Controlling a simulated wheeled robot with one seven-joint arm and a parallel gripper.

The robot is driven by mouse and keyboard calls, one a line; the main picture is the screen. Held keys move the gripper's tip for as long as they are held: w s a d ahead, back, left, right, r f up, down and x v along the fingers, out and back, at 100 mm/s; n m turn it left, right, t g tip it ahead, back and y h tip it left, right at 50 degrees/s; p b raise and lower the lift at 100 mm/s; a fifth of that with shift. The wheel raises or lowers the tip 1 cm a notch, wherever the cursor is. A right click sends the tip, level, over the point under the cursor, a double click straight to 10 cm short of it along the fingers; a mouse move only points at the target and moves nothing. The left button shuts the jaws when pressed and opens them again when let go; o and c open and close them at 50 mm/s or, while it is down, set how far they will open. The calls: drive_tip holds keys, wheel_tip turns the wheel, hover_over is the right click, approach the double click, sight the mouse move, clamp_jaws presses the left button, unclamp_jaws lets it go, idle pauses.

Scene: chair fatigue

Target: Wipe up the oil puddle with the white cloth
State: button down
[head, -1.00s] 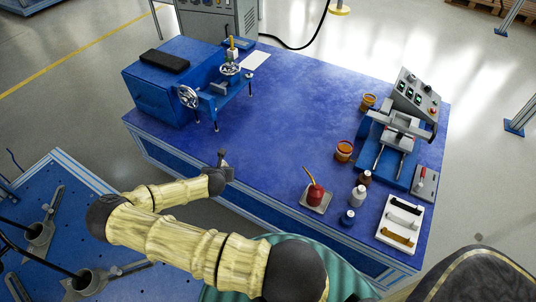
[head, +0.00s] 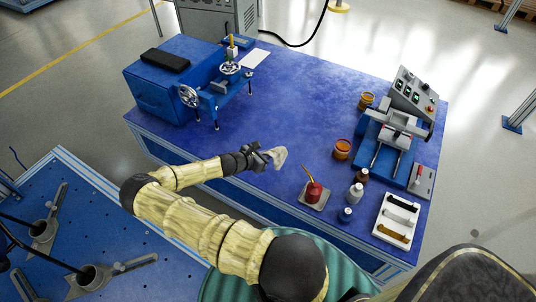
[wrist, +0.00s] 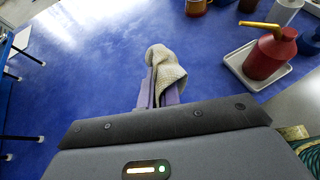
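The white cloth (head: 279,157) is bunched at the tip of my gripper (head: 266,157), over the front middle of the blue table. In the wrist view the cloth (wrist: 166,68) looks cream and crumpled. It sits between and beyond the two purple-grey fingers of my gripper (wrist: 159,92), which are close together on it. Whether the cloth touches the tabletop is hard to tell. I cannot make out an oil puddle for certain in either view. A red oil can (head: 314,190) with a yellow spout stands on a small tray to the right of the cloth.
The blue table (head: 270,100) is clear in the middle. A blue machine with handwheels (head: 160,85) stands at the left. Amber jars (head: 342,149), small bottles (head: 355,192), a white tray (head: 381,226) and a grey-blue fixture (head: 395,140) crowd the right side.

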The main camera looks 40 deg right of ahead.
drive_tip(key=shift+f+b, duration=2.95)
drive_tip(key=shift+f, duration=1.6)
drive_tip(key=c, duration=2)
unclamp_jaws()
drive_tip(key=shift+s+d, duration=0.1)
drive_tip(key=o, duration=1.4)
